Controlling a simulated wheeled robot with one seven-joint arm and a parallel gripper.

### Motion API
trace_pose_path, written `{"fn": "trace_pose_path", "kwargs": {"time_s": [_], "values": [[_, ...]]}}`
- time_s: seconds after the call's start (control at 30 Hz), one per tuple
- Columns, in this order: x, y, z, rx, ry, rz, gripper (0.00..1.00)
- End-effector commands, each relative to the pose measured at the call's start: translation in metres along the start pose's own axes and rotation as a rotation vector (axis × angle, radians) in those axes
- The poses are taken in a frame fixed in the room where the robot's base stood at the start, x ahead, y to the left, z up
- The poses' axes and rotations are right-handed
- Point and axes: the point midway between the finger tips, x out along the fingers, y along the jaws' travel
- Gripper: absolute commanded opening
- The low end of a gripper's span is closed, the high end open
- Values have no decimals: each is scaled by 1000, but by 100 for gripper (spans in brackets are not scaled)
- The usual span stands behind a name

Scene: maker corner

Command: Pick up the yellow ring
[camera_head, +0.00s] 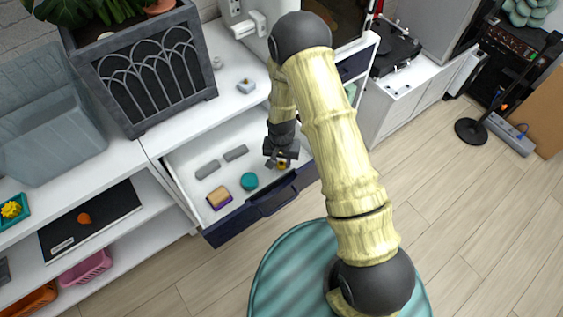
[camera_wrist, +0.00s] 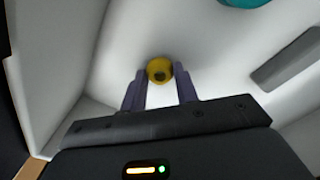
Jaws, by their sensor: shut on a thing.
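The yellow ring (camera_wrist: 160,64) shows in the wrist view between the tips of my gripper's two dark fingers (camera_wrist: 160,88), against the white drawer floor. My gripper (camera_head: 279,164) is shut on the ring, with its fingers reaching into the right end of the open drawer (camera_head: 228,156). In the head view only a small yellow-orange bit of the ring (camera_head: 282,166) shows beside the fingers. I cannot tell whether the ring touches the drawer floor.
The drawer also holds a teal round thing (camera_head: 249,181), a tan and purple block (camera_head: 219,197) and two grey bars (camera_head: 208,169) (camera_head: 236,153). The dark drawer front (camera_head: 265,203) and white side walls surround my gripper. A planter (camera_head: 150,75) stands on the cabinet top.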

Motion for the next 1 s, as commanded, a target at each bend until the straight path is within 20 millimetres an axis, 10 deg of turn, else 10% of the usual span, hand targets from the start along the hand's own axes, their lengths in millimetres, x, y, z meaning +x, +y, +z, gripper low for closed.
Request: {"fn": "trace_pose_path", "kwargs": {"time_s": [0.53, 1.0], "values": [[-87, 0, 0, -1, 2, -1, 9], [-95, 0, 0, 0, 0, 0, 9]]}}
